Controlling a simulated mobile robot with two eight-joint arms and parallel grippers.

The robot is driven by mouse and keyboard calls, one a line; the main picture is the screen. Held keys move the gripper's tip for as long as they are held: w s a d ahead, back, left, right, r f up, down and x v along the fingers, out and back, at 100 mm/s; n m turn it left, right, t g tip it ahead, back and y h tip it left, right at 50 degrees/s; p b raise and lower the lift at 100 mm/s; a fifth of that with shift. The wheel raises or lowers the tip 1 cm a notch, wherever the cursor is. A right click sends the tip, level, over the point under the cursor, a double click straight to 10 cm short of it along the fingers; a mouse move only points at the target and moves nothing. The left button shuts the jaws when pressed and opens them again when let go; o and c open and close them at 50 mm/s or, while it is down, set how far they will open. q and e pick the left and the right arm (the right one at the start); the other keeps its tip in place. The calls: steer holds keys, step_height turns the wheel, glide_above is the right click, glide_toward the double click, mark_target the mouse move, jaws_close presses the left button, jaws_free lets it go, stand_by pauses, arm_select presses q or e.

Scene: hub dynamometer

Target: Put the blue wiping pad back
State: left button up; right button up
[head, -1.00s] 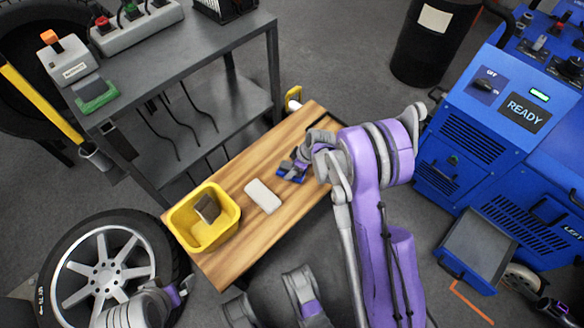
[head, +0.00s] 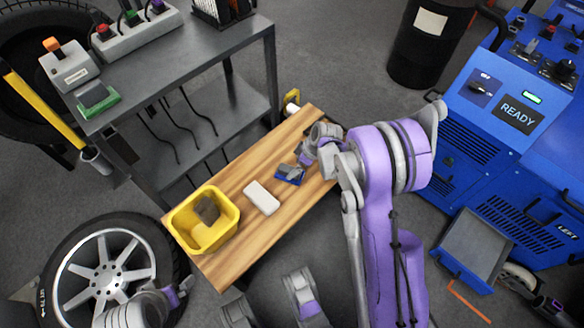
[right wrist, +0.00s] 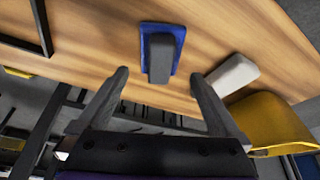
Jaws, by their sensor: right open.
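The blue wiping pad (head: 290,175), with a grey block-like handle on top, lies on the wooden bench (head: 232,180), right of a white block. It also shows in the right wrist view (right wrist: 177,50), handle towards me. My right gripper (right wrist: 160,76) is open and empty. Its two fingers are spread to either side of the handle's near end in that view, with visible gaps and no contact. In the head view my right gripper (head: 304,160) is just beyond the pad, at its upper right. My left gripper (head: 178,292) is low at the left by the wheel; its jaws are too small to read.
A white block (head: 262,198) and a yellow bin (head: 232,213) holding a dark grey block stand on the bench. A grey metal table (head: 180,62) carries a green-based grey item (head: 98,100) and switch boxes.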

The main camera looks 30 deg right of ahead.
steer(key=s+a+r+m+h+p, duration=0.1)
steer(key=s+a+r+m, duration=0.15)
steer(key=s+r, duration=0.45)
steer(key=s+a+r+m+h, duration=0.1)
steer(key=s+a+r+m, duration=0.3)
steer(key=r, duration=0.6)
steer(key=s+a+r+m, duration=0.1)
steer(key=s, duration=0.6)
steer(key=s+r+m+t+h, duration=0.1)
steer(key=s, duration=0.6)
steer(key=shift+s+a+r, duration=0.3)
steer(key=shift+s+a, duration=0.05)
steer(key=shift+s, duration=0.05)
